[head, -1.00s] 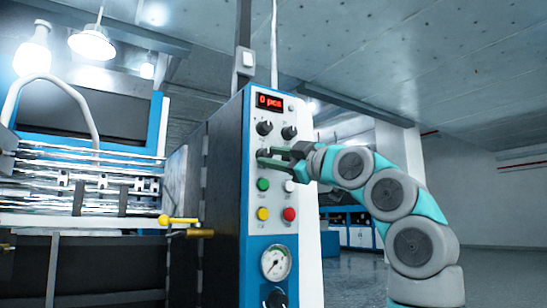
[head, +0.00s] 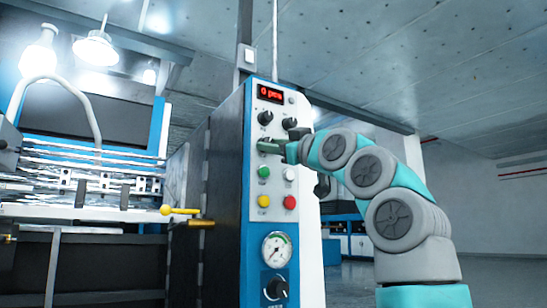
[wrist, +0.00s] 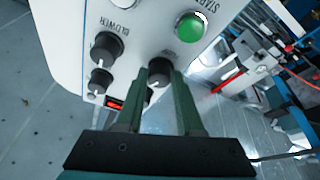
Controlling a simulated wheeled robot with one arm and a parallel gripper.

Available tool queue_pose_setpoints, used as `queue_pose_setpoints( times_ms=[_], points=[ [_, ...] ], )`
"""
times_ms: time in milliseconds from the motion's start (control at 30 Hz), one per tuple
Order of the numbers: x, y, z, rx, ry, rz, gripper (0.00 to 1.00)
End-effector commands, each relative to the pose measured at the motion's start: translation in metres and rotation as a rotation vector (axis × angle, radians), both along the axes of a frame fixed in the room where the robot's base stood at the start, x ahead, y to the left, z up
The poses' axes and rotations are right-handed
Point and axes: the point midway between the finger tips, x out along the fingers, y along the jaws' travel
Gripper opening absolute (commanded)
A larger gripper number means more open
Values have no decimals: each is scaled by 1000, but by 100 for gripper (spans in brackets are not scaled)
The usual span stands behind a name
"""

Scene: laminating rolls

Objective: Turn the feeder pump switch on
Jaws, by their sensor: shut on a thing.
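The control panel (head: 257,190) stands in the middle of the head view, with several black knobs and coloured buttons. My gripper (head: 266,146) reaches it from the right, at the left of the row below the upper two knobs. In the wrist view my gripper's green fingers (wrist: 159,76) are shut on a black rotary switch (wrist: 158,66), one finger on each side. Its label is too small and partly hidden to read. A knob marked BLOWER (wrist: 107,46) sits beside it, apart from the fingers. In the head view my fingers hide the held switch.
A green START button (wrist: 190,27) is close to the held switch. Yellow (head: 263,201) and red (head: 290,202) buttons and a gauge (head: 277,249) are lower on the panel. A yellow-tipped lever (head: 180,211) sticks out at left. The floor at right is clear.

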Motion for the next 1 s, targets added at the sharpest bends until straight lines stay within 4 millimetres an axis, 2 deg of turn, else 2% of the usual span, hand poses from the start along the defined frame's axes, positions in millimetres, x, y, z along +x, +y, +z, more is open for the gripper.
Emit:
queue_pose_setpoints(
  times_ms=[33,600,1000],
  points=[
    [-1,1,-5,29,25,2,0],
    [-2,4,2,359,247,0,0],
    [-4,5,5,512,345,1,0]
  ],
)
